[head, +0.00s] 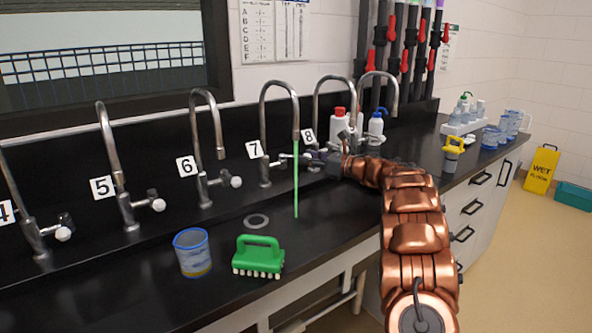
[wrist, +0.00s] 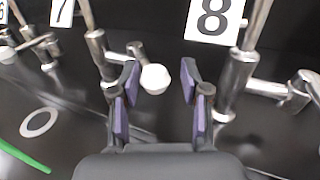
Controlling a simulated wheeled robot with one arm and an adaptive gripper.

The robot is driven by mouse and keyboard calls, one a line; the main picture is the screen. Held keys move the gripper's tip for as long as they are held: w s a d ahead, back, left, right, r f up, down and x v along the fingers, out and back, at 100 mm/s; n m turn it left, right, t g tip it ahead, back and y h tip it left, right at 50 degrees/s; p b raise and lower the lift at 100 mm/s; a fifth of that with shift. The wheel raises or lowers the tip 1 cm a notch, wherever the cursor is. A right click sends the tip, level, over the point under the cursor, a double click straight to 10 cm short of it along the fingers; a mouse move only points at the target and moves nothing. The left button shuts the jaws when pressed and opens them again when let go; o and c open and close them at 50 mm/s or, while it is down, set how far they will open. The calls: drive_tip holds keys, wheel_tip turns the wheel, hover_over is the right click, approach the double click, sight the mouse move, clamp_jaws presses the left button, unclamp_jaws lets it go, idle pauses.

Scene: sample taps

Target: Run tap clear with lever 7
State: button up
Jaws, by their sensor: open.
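Tap 7 (head: 264,170) stands by its number plate 7 (head: 255,149). A thin green stream (head: 296,185) falls from its spout to the black bench. My gripper (head: 320,160) is at the right of tap 7, low near plate 8 (head: 308,137). In the wrist view my gripper (wrist: 158,85) is open, with its purple-padded fingers apart. The white knob (wrist: 154,78) of lever 7 shows between the fingertips, nearer the left one; whether it touches is unclear. Tap 7's body (wrist: 100,55) is left of the fingers, tap 8's (wrist: 235,85) right.
Taps 6 (head: 203,190) and 5 (head: 127,210) stand to the left. A blue-rimmed cup (head: 193,254), a green brush (head: 259,257) and a grey ring (head: 256,221) are on the bench front. Bottles (head: 375,125) and a yellow-topped item (head: 452,155) are at right.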

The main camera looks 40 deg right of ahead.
drive_tip(key=shift+s+a+b, duration=0.1)
drive_tip(key=shift+a+b, duration=0.15)
drive_tip(key=shift+b, duration=0.7)
drive_tip(key=shift+s, duration=0.1)
drive_tip(key=b+v, duration=0.5)
drive_tip(key=v, duration=0.1)
drive_tip(key=shift+s+d, duration=0.15)
drive_tip(key=shift+s, duration=0.2)
